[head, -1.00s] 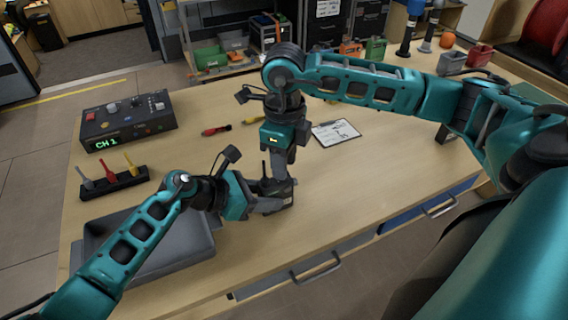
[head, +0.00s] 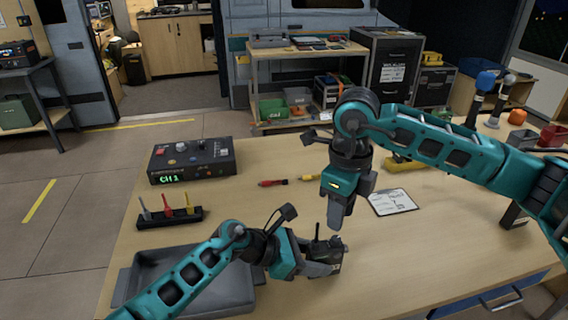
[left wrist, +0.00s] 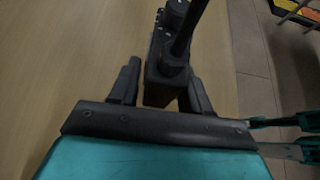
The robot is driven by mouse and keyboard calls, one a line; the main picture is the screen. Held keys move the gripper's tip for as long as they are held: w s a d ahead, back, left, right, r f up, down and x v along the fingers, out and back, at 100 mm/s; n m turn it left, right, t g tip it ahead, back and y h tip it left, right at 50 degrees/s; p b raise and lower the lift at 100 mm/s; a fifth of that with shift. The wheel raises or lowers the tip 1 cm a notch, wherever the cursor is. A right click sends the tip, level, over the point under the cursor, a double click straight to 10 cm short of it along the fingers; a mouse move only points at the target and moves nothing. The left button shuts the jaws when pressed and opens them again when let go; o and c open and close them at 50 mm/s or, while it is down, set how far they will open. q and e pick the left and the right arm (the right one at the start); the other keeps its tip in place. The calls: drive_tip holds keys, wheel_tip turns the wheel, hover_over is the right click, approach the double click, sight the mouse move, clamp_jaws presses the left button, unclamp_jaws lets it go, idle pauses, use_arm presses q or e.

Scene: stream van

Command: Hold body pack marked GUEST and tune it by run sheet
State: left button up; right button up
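A dark body pack (head: 325,256) with a stub antenna is held by my left gripper (head: 312,258), just above or on the bench; its lettering is too small to read. In the left wrist view the pack (left wrist: 166,72) sits between the fingers of my left gripper (left wrist: 163,88). My right gripper (head: 340,212) points down just above and behind the pack; its fingers overlap, so their gap cannot be judged. The run sheet (head: 393,202) is a white page on a clipboard lying right of the grippers, its text unreadable. A control box (head: 192,160) shows green "CH 1".
A grey tray (head: 128,285) lies under my left arm. A black rack (head: 170,218) holds grey, red and yellow levers. Red (head: 272,183) and yellow (head: 308,177) tools lie behind the grippers. The bench front right is clear.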

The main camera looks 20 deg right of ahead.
use_arm(q)
drive_tip(key=o, duration=0.4)
